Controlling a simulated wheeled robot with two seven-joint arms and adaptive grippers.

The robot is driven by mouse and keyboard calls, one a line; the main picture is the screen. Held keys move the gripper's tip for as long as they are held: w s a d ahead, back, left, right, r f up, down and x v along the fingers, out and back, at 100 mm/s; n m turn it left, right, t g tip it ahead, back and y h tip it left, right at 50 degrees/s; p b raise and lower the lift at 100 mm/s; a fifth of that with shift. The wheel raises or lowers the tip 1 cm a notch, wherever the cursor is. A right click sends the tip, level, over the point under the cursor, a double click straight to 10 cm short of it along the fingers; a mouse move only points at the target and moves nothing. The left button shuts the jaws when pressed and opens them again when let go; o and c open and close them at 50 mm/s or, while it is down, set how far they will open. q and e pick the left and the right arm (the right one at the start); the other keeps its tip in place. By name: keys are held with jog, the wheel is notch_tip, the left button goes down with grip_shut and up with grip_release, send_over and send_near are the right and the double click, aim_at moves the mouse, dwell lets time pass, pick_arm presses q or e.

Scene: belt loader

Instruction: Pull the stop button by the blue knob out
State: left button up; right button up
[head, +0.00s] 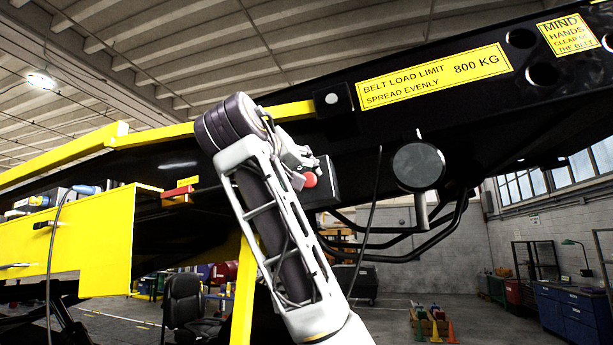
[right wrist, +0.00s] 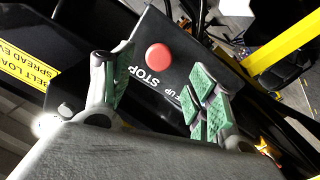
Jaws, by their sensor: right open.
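A red round stop button (right wrist: 159,57) sits on a black box face marked "STOP" in the right wrist view. In the head view the same red button (head: 310,180) shows just beside my right gripper (head: 297,162). My right gripper (right wrist: 165,75) is open, with its green-padded fingers on either side of the button's line and nothing between them; contact cannot be told. A blue knob-like part (head: 87,189) is at the far left on the yellow panel, well apart from this button. No blue knob shows in the right wrist view. My left gripper is out of view.
The black belt loader boom (head: 430,110) with a yellow load-limit sign (head: 432,76) spans the view. A yellow panel (head: 95,245) and a small red part (head: 178,192) lie left. A black cable (head: 368,230) hangs right of the box. Open floor lies beyond.

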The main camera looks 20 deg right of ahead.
aim_at(310, 182)
jog(key=p+x, duration=0.2)
jog(key=x, duration=0.4)
jog(key=shift+w+d, duration=0.15)
jog(key=shift+w, duration=0.05)
grip_shut()
dwell(0.4)
